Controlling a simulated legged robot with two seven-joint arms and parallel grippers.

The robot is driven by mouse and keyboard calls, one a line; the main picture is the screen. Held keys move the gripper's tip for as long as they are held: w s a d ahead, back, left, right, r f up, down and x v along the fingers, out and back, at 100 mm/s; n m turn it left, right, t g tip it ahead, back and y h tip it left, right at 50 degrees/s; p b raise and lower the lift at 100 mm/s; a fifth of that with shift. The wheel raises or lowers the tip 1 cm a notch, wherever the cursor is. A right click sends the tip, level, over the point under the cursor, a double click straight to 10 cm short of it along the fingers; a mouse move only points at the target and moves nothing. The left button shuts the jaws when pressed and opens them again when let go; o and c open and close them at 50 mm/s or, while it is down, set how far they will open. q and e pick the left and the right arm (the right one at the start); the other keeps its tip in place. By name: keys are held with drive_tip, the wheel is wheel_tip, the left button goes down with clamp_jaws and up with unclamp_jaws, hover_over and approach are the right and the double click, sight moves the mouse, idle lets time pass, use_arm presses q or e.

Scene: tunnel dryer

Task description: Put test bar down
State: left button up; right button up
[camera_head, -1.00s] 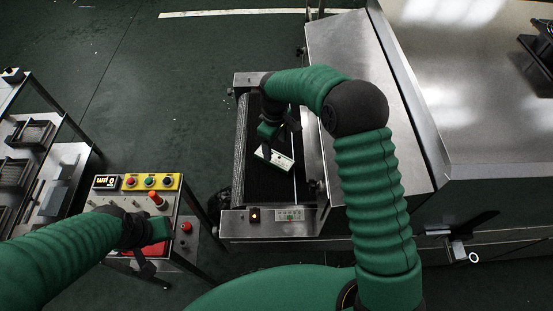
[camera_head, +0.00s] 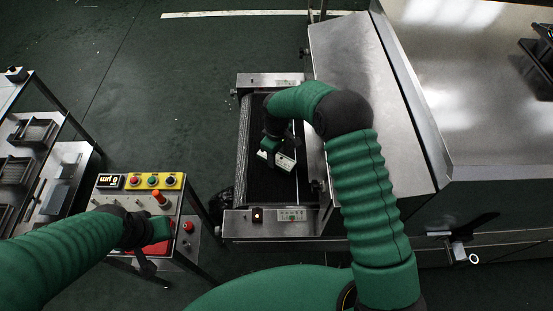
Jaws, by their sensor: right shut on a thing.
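The dark belt (camera_head: 262,190) lies between two steel end plates. My left gripper (camera_head: 148,258) is low over the front edge of the control stand at the left, dark and small, so its opening is unclear.
A rack with metal trays (camera_head: 32,131) stands at far left. The sloping steel dryer cover (camera_head: 362,90) borders the belt on the right.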

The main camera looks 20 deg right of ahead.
clamp_jaws()
